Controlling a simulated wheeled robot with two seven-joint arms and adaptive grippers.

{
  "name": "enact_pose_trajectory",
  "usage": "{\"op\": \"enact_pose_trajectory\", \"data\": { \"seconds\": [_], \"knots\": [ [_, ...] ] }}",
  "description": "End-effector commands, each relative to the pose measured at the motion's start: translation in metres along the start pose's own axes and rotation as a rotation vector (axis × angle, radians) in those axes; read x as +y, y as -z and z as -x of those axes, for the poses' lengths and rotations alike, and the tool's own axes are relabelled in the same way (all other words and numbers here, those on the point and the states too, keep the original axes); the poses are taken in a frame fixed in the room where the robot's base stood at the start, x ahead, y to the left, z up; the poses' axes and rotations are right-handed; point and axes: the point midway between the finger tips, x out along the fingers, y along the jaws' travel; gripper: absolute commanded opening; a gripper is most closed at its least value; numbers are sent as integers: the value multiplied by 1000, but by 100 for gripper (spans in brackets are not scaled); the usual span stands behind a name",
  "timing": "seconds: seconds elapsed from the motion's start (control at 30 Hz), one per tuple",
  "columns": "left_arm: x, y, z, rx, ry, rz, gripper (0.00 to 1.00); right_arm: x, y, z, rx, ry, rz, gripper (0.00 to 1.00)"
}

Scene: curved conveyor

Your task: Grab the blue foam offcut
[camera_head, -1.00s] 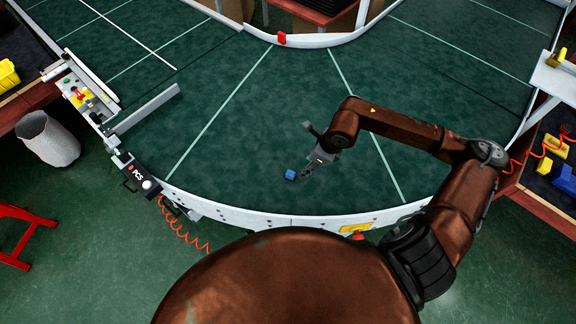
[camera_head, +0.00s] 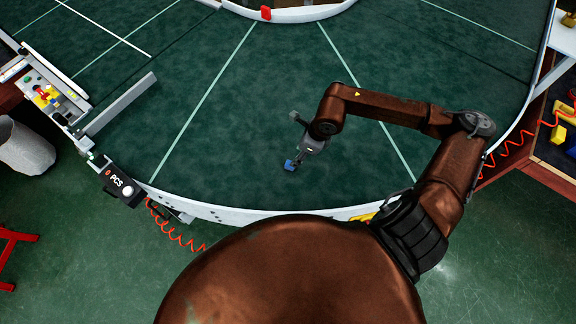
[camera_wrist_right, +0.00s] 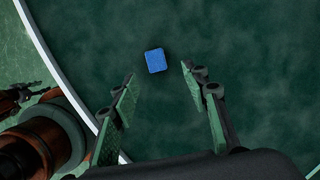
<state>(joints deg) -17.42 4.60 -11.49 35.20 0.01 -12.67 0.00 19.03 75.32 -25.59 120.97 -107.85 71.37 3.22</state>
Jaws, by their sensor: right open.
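The blue foam offcut (camera_head: 289,165) is a small blue block lying on the dark green conveyor belt, near its curved front edge. In the right wrist view the offcut (camera_wrist_right: 155,61) lies just beyond the fingertips, roughly midway between them. My right gripper (camera_head: 297,158) is at the offcut in the head view and partly overlaps it. In the right wrist view my right gripper (camera_wrist_right: 157,76) has its two green-padded fingers spread apart, with nothing between them. My left gripper is not in view.
The green belt (camera_head: 230,130) around the offcut is clear. A white rim (camera_head: 240,207) runs along the belt's curved front edge. A grey guide bar (camera_head: 120,104) stands over the belt at left, near a box marked PCS (camera_head: 122,187). Yellow and blue pieces lie at far right.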

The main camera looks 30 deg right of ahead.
Motion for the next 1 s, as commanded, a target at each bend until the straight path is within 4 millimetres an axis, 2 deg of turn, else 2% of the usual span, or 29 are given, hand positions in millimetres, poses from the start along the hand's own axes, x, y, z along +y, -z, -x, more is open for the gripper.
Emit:
{"op": "enact_pose_trajectory", "data": {
  "seconds": [0.23, 0.6, 0.9, 1.0],
  "knots": [
    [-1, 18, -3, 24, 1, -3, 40, 2, -1, -25, -1, -3, 1, 42],
    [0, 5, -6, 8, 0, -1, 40, 8, -3, -73, -2, -4, 3, 42],
    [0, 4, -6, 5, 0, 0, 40, 7, -3, -77, -1, -1, 4, 42],
    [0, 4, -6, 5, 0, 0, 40, 7, -3, -77, -1, -1, 4, 35]
  ]
}}
